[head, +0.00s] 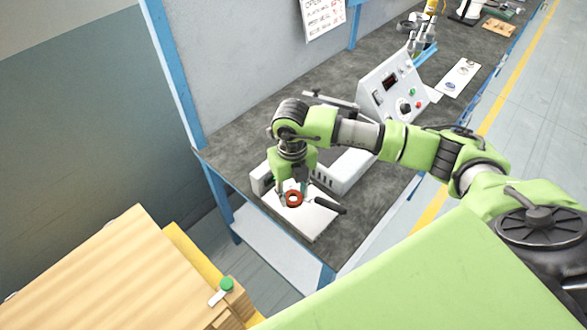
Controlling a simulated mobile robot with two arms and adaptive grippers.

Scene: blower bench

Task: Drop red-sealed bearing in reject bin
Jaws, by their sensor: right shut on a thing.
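The red-sealed bearing (293,199) is a small red ring with a dark centre. My right gripper (294,193), on the green arm from the right, is shut on it. It holds the bearing over a white plate (312,222) near the left end of the grey bench; I cannot tell whether the bearing touches the plate. My left gripper is not in view. I cannot make out a reject bin.
A white machine (392,90) with a control panel stands on the bench (228,145). A black handle (330,205) lies at the plate. A wooden top (105,270) is at lower left, with a green-topped item (227,284) at its corner. A blue post (172,75) rises behind.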

